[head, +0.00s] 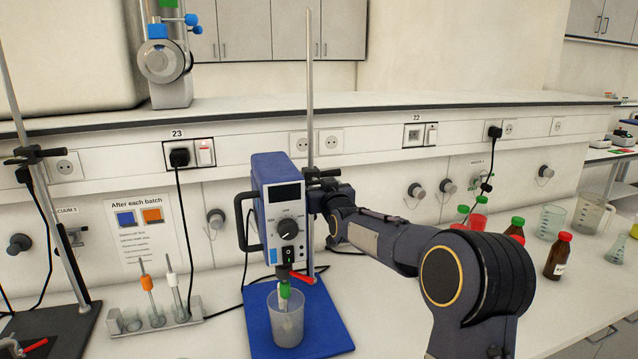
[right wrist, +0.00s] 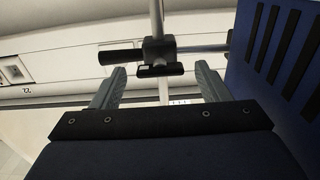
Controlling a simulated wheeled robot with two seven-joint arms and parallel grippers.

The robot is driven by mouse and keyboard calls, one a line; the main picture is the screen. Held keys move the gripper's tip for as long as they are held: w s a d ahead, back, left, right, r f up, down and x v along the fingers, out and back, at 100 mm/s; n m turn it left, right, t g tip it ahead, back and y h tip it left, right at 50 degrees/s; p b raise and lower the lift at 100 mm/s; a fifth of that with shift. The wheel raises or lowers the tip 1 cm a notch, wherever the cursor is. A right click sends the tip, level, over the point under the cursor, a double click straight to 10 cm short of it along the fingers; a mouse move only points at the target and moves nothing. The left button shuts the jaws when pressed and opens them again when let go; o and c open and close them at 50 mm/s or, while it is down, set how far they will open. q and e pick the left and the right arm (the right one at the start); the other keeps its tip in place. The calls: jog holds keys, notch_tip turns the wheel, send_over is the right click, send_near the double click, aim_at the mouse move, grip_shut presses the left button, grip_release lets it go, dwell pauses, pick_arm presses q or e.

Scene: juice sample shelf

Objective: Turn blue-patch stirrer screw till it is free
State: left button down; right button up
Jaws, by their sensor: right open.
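The stirrer (head: 279,205) with a blue patch on its lower front stands over a blue base (head: 330,325). A boss-head clamp (head: 322,173) with dark screws joins it to an upright rod (head: 309,90). In the right wrist view, the clamp (right wrist: 158,50) has one dark screw (right wrist: 120,57) pointing left and a dark bar-shaped screw head (right wrist: 160,70) facing me. My right gripper (right wrist: 160,75) is open, its fingers on either side of this head, with visible gaps; contact cannot be seen. In the head view its fingers are largely hidden behind my arm. My left gripper is out of view.
A beaker (head: 285,322) stands under the stirrer, beside a red lever (head: 302,278). A tube rack (head: 155,318) and another stand (head: 45,190) are at left. Bottles (head: 557,256) and glassware are at right. The stirrer's slotted blue side (right wrist: 285,70) is close to my right finger.

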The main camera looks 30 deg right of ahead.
jog(key=c, duration=1)
jog(key=n+b, duration=0.9)
jog(key=n, duration=0.3)
jog(key=shift+f+n+b, duration=0.15)
jog(key=shift+n+b, duration=0.15)
jog(key=shift+b, duration=0.05)
jog(key=n, duration=0.5)
jog(key=shift+b, duration=0.35)
jog(key=shift+n, duration=0.4)
jog(key=o, duration=1)
